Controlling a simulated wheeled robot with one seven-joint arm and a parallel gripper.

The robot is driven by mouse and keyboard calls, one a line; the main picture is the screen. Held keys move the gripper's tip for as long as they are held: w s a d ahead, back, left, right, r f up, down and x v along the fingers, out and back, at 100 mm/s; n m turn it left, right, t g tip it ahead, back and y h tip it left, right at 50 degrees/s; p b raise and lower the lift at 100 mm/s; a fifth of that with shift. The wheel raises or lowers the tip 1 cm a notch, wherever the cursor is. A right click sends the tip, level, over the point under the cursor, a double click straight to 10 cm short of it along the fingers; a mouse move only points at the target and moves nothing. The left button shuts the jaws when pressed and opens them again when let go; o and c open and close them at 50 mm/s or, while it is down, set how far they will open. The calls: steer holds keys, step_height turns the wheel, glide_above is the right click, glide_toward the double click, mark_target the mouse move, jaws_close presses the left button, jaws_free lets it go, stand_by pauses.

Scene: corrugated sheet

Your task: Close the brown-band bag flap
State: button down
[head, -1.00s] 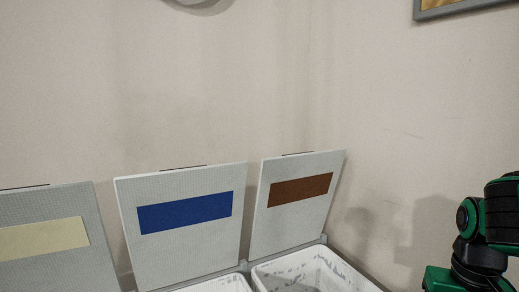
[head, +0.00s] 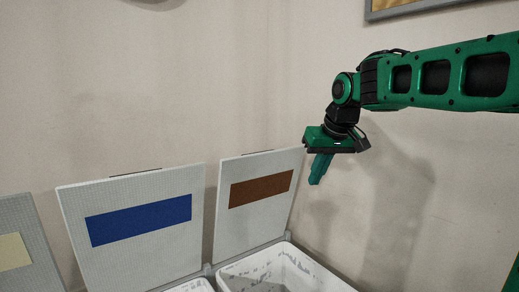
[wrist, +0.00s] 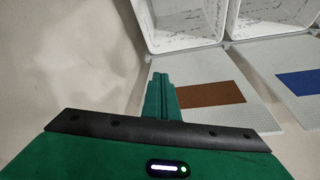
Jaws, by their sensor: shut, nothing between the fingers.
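The brown-band flap (head: 255,215) stands raised at the back of its white bag (head: 270,272), leaning a little toward the wall. The bag's mouth is open. My gripper (head: 317,181) is shut and empty, pointing down, just right of the flap's upper right edge in the head view. In the wrist view the shut green fingers (wrist: 158,80) overlap the left edge of the flap, near the brown band (wrist: 210,93). I cannot tell whether they touch it. The bag opening (wrist: 180,25) shows at the top of the wrist view.
The blue-band flap (head: 140,235) stands raised to the left, with its own white bag (head: 192,286) in front. A yellow-band flap (head: 20,225) is at the far left. A wall is close behind and to the right. A picture frame (head: 395,8) hangs above.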

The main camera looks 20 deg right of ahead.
steer(key=w+a+r+n+t+y, duration=0.3)
steer(key=w+a+r+n, duration=0.1)
steer(key=w+a+r, duration=0.85)
steer(key=shift+w+d+f, duration=0.15)
steer(key=shift+w+f, duration=0.6)
steer(key=shift+f, duration=0.45)
steer(key=shift+w+d+f, duration=0.15)
steer(key=shift+w+f, duration=0.55)
steer(key=shift+f, duration=0.55)
steer(key=shift+w+d+f, duration=0.15)
steer(key=shift+w+f, duration=0.6)
steer(key=shift+f, duration=0.45)
